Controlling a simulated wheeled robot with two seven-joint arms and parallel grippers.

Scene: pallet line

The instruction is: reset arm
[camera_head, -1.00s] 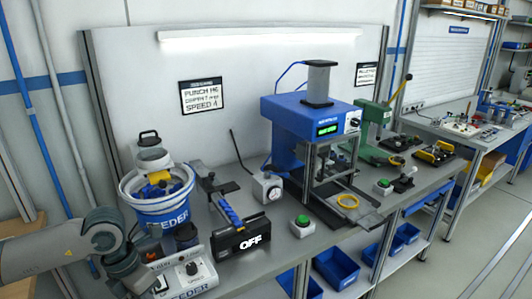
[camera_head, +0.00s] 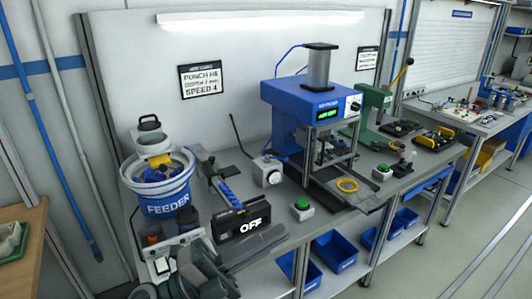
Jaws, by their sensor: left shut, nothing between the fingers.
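My left arm comes in at the bottom, and my left gripper (camera_head: 262,246) points right along the front edge of the bench (camera_head: 325,222). It is shut and empty, in front of the black box marked OFF (camera_head: 238,222). It partly hides the feeder's control box (camera_head: 165,248). The blue and white feeder bowl (camera_head: 165,203) stands behind it to the left. My right gripper is not in view.
A green button box (camera_head: 302,208) and a blue press (camera_head: 305,120) with a yellow ring (camera_head: 347,185) at its base stand to the right. A green hand press (camera_head: 372,112) is farther right. Blue bins (camera_head: 335,250) sit below. A wooden table (camera_head: 25,240) is at left.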

